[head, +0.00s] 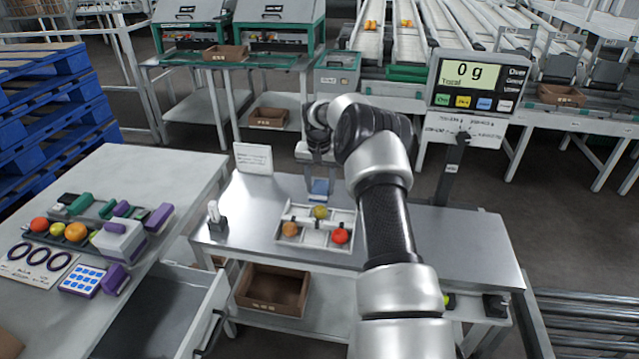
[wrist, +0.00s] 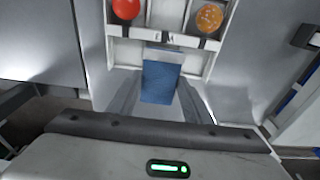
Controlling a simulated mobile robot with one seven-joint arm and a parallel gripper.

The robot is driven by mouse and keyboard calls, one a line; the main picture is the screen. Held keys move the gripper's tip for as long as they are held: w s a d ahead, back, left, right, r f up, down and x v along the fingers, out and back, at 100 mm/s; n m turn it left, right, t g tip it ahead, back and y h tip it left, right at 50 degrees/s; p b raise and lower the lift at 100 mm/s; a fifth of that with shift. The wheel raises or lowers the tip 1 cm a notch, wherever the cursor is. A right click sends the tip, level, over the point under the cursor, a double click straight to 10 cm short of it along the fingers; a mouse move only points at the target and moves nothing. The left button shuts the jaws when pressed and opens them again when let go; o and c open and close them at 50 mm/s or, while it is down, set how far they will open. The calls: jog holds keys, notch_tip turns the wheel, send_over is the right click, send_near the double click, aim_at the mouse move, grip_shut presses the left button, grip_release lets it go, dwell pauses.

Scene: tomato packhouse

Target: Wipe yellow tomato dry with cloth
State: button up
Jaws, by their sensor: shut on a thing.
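The yellow tomato (head: 320,212) sits in the back middle of a white divided tray (head: 283,238) on the steel table. An orange tomato (head: 290,229) and a red tomato (head: 340,236) lie in the front compartments. My gripper (head: 320,182) points down just behind the yellow tomato, shut on a folded blue cloth (head: 320,188). In the wrist view the cloth (wrist: 161,82) hangs between the fingers, with the red tomato (wrist: 126,9) and orange tomato (wrist: 209,18) beyond it. The yellow tomato does not show there. Whether cloth and tomato touch, I cannot tell.
A scale display (head: 478,82) reading 0 g stands at the right back of the table. A white sign (head: 253,159) and a small white-topped item (head: 216,216) are at the left. The left bench (head: 160,170) holds more tomatoes and tools. The table's right part is largely clear.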

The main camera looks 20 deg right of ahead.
aim_at(320, 208)
jog(key=shift+f+b, duration=1.2)
jog(key=shift+f, duration=1.15)
jog(key=shift+w+d+f, duration=0.1)
jog(key=shift+w+f, duration=0.05)
jog(key=shift+w, duration=0.1)
jog(key=shift+w+d, duration=0.25)
jog(key=shift+w, duration=0.05)
jog(key=shift+f+b, duration=0.35)
jog(key=shift+b, duration=0.1)
jog(key=shift+a, duration=0.1)
jog(key=shift+s+a, duration=0.35)
jog(key=shift+s, duration=0.15)
jog(key=shift+s+a+f, duration=0.15)
jog(key=shift+s+a, duration=0.2)
jog(key=shift+s, duration=0.35)
